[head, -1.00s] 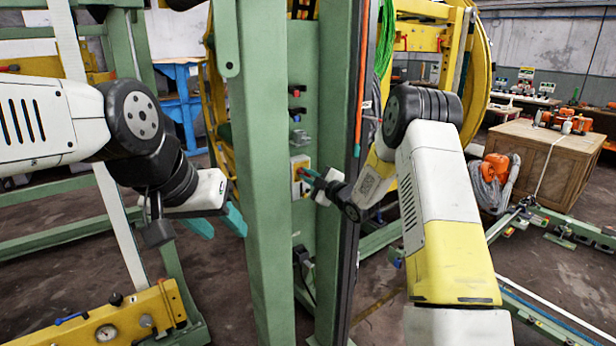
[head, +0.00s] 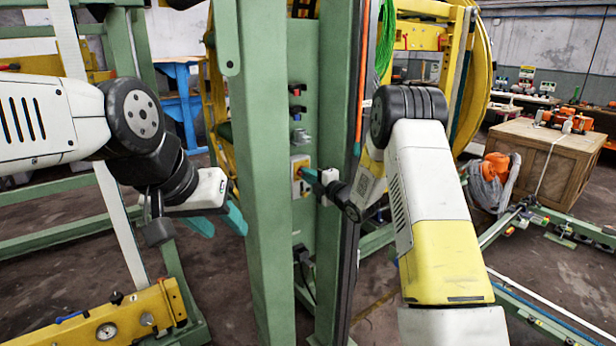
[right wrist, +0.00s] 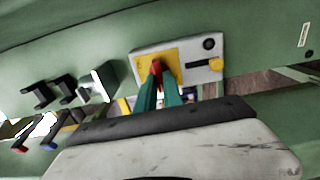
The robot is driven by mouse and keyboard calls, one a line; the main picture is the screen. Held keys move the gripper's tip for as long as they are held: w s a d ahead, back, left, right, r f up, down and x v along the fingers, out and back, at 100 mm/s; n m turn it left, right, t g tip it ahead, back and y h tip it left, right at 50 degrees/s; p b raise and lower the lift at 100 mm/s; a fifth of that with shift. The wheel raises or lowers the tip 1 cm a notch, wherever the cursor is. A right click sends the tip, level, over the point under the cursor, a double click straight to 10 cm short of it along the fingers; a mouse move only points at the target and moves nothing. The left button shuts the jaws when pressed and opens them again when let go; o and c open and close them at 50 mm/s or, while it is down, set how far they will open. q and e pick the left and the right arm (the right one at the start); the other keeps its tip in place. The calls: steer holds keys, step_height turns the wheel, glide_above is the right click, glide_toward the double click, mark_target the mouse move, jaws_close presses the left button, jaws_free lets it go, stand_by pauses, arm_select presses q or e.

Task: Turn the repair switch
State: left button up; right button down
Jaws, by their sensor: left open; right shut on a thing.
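The repair switch is a red knob (right wrist: 156,68) on a yellow plate, on a pale switch box (right wrist: 205,60) fixed to the green post. In the head view the box (head: 299,164) sits midway up the post, its knob mostly hidden by my right gripper. My right gripper (head: 311,175) reaches in from the right. In the right wrist view its teal fingers (right wrist: 158,84) are closed together on the red knob. My left gripper (head: 218,222) is open and empty, left of the green post and apart from it.
Other switches and fittings (head: 297,112) sit on the green post (head: 263,200) above the box. A black socket (head: 302,255) is below it. An orange hose and green cable (head: 385,40) run at the right. A yellow beam with a gauge (head: 107,331) is at lower left.

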steer(key=shift+f, duration=0.1)
stand_by(0.3)
steer(key=c, duration=1.5)
jaws_free()
steer(key=v, duration=0.7)
steer(key=shift+s+d, duration=0.25)
steer(key=shift+s, duration=0.05)
